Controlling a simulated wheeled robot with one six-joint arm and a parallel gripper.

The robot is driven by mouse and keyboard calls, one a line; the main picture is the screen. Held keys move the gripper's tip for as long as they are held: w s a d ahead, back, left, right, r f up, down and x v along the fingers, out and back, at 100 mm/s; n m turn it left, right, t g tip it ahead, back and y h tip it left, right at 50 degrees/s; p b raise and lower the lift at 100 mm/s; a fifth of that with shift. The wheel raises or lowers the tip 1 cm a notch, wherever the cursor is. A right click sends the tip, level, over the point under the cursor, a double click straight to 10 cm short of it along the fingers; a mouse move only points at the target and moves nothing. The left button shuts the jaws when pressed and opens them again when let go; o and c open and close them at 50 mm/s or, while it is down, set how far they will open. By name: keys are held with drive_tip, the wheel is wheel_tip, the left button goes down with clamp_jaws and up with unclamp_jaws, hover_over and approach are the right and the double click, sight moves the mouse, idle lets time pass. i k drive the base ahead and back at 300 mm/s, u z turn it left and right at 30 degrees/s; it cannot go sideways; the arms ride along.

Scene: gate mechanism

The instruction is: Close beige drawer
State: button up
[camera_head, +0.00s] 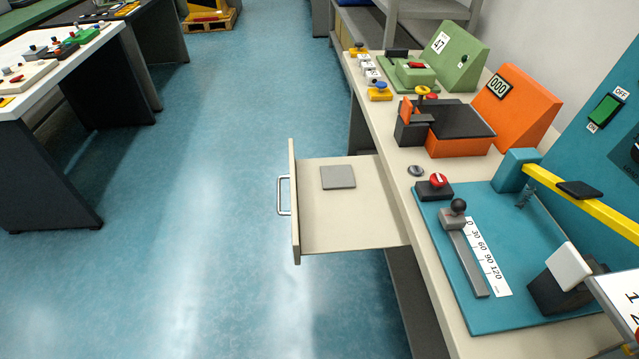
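The beige drawer (352,218) is pulled well out from under the workbench, to the left over the floor. Its tall front panel (294,205) faces left and carries a metal bar handle (283,196). A flat grey square plate (338,177) lies inside the drawer near its far side. My gripper is not in view, so whether it is open or shut does not show.
The beige workbench (400,180) holds a teal board with a lever (470,255), an orange device (520,105), a green device (458,55) and a yellow bar (590,205). Another table (50,75) stands at left. The blue floor (190,220) left of the drawer is clear.

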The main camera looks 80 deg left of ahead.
sight(367, 217)
drive_tip(key=u, duration=2.5)
drive_tip(key=k, duration=0.5)
drive_tip(key=z, duration=0.2)
drive_tip(key=i, duration=1)
drive_tip(key=u, duration=0.4)
